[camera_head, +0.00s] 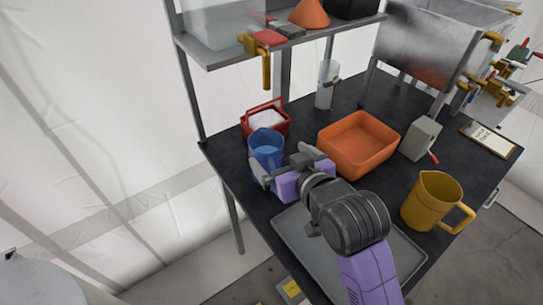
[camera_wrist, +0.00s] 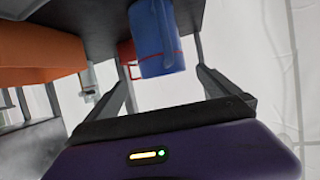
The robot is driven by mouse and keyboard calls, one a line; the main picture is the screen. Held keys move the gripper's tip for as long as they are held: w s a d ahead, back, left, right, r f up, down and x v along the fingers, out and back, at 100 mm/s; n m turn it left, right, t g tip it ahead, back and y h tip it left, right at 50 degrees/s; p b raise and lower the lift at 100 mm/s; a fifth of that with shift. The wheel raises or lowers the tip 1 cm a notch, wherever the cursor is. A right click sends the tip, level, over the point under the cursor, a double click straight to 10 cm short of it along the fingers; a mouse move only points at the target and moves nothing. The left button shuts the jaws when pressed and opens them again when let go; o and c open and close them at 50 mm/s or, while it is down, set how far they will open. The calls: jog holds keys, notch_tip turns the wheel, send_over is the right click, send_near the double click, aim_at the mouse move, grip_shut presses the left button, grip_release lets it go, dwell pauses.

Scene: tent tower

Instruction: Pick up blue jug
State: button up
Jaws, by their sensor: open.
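The blue jug (camera_head: 266,149) stands upright on the dark table near its left edge, just beyond my gripper. In the wrist view the blue jug (camera_wrist: 156,42) appears ahead, roughly between my two fingers, with its handle facing the camera. My gripper (camera_head: 281,172) is open and empty, with a finger on each side of the near side of the jug. In the wrist view my gripper (camera_wrist: 162,88) has its fingers spread wide. I cannot tell whether either finger touches the jug.
A red basket (camera_head: 265,118) stands close behind the jug. An orange bin (camera_head: 360,143) is to the right, also in the wrist view (camera_wrist: 38,50). A yellow jug (camera_head: 433,200) stands at right. A grey tray (camera_head: 292,228) lies under my arm. A shelf (camera_head: 225,52) overhangs the back.

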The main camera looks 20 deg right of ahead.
aim_at(268, 144)
jog(key=x, duration=0.4)
jog(key=p+x, duration=0.1)
jog(key=x, duration=0.1)
jog(key=shift+w+a+r, duration=0.2)
jog(key=shift+w+r, duration=0.1)
jog(key=shift+w, duration=0.1)
jog(key=shift+c, duration=0.4)
jog(key=c, duration=1.8)
jog(key=shift+r, duration=0.15)
jog(key=shift+c, duration=0.8)
